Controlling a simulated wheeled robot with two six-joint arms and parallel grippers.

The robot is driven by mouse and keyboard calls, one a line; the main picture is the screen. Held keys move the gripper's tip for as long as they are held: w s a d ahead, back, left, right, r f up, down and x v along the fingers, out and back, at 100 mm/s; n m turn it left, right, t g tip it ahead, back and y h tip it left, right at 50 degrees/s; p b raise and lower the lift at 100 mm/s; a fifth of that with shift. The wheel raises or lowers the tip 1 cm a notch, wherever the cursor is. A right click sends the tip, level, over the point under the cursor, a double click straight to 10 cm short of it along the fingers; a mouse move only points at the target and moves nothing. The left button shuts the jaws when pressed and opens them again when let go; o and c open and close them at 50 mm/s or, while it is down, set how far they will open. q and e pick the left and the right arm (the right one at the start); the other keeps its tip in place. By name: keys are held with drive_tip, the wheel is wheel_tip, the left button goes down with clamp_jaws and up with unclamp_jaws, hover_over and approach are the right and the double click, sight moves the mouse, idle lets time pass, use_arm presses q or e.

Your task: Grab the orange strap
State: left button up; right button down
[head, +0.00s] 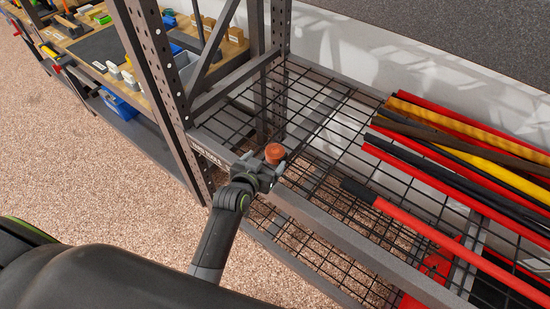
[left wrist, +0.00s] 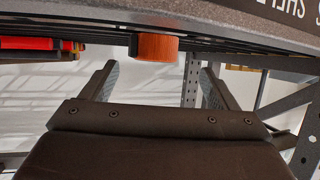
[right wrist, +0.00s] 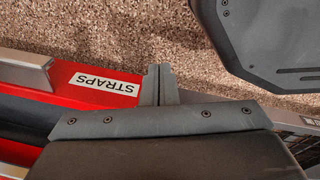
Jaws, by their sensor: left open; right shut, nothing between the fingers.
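The orange strap (head: 274,153), a small round roll, sits at the front edge of the wire mesh shelf (head: 308,103). It also shows in the left wrist view (left wrist: 157,47), ahead of and between the two fingers. My left gripper (head: 264,170) is open and right at the strap; I cannot tell whether the fingers touch it. Its spread fingers show in the left wrist view (left wrist: 157,70). My right gripper (right wrist: 160,85) is shut and empty beside a red bin (right wrist: 70,90) with a white STRAPS label (right wrist: 104,84).
Several red, yellow and black bars (head: 460,150) lie on the mesh to the right. A red bar with a black end (head: 440,238) lies nearer the front. A steel upright (head: 165,85) stands left of the strap. A workbench with tools (head: 95,47) is further left.

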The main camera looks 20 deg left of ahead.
sight(274, 153)
use_arm(q)
drive_tip(key=shift+d+b+x, duration=0.2)
drive_tip(key=shift+b+x, duration=0.8)
drive_tip(key=shift+x, duration=0.1)
drive_tip(key=shift+d+b+x, duration=0.15)
drive_tip(key=shift+b+x, duration=0.85)
drive_tip(key=shift+x, duration=0.05)
drive_tip(key=shift+w+f+b, duration=0.1)
drive_tip(key=shift+w+b, duration=0.4)
drive_tip(key=shift+w, duration=0.1)
drive_tip(key=shift+c, duration=0.2)
drive_tip(key=c, duration=1.2)
